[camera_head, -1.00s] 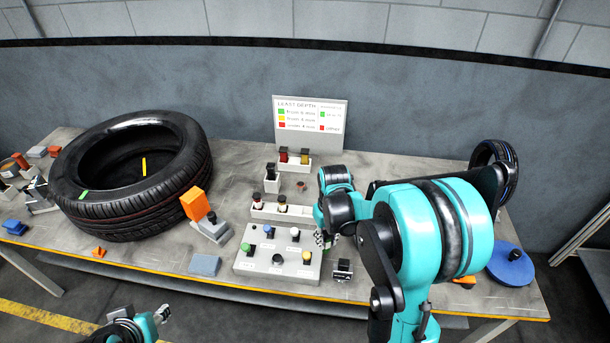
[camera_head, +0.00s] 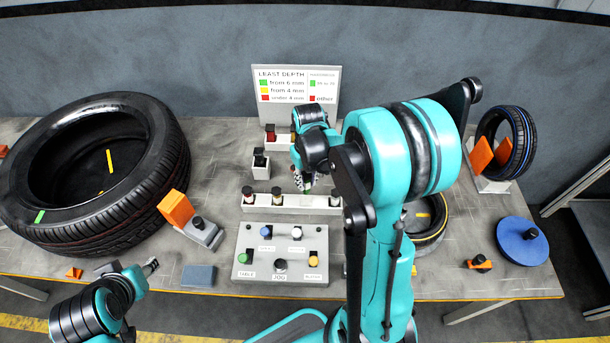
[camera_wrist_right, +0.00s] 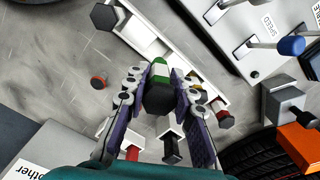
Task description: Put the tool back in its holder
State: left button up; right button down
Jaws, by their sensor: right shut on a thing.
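My right gripper (camera_wrist_right: 160,100) is shut on a tool with a black end and a green band (camera_wrist_right: 160,72). The tool's green part shows just below the fingers in the head view (camera_head: 307,191).
A grey control box (camera_head: 250,271) with knobs stands in front of the rack. A small white holder (camera_head: 260,171) stands behind it. A large tyre (camera_head: 165,160) lies at left. A blue disc (camera_head: 518,246) and a small tyre (camera_head: 524,145) are at right.

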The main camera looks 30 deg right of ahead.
aim_at(307, 175)
jog(key=shift+f+b, duration=3.1)
jog(key=shift+f, duration=0.95)
jog(key=c, duration=1.2)
grip_release()
jog(key=shift+r, duration=0.15)
notch_tip(307, 175, up, 12)
jog(key=shift+d+f, duration=0.1)
